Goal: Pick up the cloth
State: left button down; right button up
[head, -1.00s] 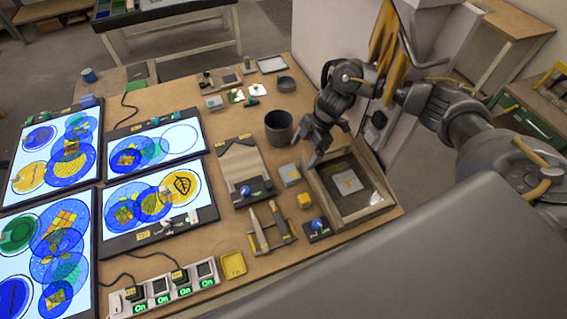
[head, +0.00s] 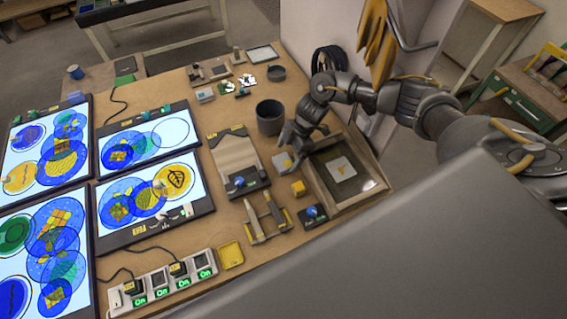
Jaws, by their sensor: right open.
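A small light grey square (head: 283,162), which looks like the folded cloth, lies on the table left of a framed glass tray (head: 318,187). Another pale square (head: 340,169) with a yellow mark shows inside the tray; I cannot tell its material. My right gripper (head: 291,149) is open, its fingers pointing down just above the far side of the grey square. It appears empty, and I cannot tell whether it touches the square. My left gripper is not in view.
A dark cup (head: 270,122) stands close behind the gripper. A yellow block (head: 298,188) and a blue-knobbed device (head: 312,214) lie nearer. A wooden board (head: 233,155) is to the left. Lit panels (head: 150,195) fill the table's left side. Yellow gloves (head: 376,40) hang behind.

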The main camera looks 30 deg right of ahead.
aim_at(284, 161)
jog(key=b+x, duration=0.1)
jog(key=x, duration=0.2)
jog(key=shift+w+f, duration=0.1)
jog(key=shift+f, duration=0.1)
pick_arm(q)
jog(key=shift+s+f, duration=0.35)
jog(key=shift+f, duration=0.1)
pick_arm(e)
jog(key=c, duration=1.1)
jog(key=shift+o, duration=0.2)
jog(key=shift+r, duration=0.1)
jog(key=shift+r, duration=0.65)
pick_arm(q)
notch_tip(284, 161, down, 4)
jog(key=b, duration=0.4)
pick_arm(e)
jog(key=s+r, duration=0.7)
jog(key=s, duration=0.2)
jog(key=s+a+r, duration=0.1)
jog(key=s+r, duration=0.3)
jog(key=s, duration=0.1)
jog(key=shift+r, duration=0.35)
